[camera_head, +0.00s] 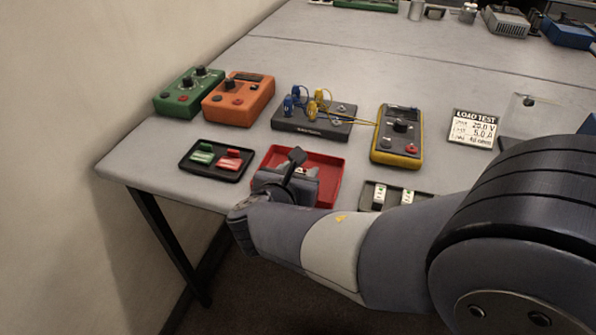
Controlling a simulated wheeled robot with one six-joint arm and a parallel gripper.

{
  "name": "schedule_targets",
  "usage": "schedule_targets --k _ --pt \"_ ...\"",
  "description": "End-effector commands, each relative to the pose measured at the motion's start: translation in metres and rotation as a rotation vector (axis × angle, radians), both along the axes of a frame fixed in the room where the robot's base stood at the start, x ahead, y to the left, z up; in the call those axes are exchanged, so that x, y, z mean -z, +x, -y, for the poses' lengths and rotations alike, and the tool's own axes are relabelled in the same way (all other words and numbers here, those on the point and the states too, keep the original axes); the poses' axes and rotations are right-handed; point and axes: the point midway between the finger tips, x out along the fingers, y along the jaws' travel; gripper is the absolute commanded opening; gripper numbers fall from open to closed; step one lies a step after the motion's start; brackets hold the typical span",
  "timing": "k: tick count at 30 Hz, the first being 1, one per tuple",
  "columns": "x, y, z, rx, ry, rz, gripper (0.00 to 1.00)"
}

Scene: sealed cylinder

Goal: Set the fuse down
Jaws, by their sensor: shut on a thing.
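My gripper (290,172) is low over the red tray (331,162), near the front edge of the table. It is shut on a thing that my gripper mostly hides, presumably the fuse. A small pale patch shows beside the fingers, but I cannot tell whether it is the fuse or something in the tray. I cannot tell whether the held thing touches the tray floor. A dark tray (424,196) to the right holds small white pieces (380,194) with green marks. My forearm covers part of that tray.
A black tray (186,165) with a green piece (203,153) and a red piece (229,161) lies left. Behind stand a green box (188,90), an orange box (238,99), a wired board (312,124), a yellow-edged meter (398,136) and a LOAD TEST card (472,129).

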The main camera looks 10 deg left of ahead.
Motion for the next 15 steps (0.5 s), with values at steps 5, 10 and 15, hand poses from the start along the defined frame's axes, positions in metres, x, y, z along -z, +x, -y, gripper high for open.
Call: schedule_targets --k 5,10,15 --pt "0.0016 0.0000 0.0000 0.000 -0.001 0.000 0.55" --pt "0.0016 0.0000 0.0000 0.000 -0.001 0.000 0.67" --pt "0.0014 0.0000 0.0000 0.000 -0.001 0.000 0.67"
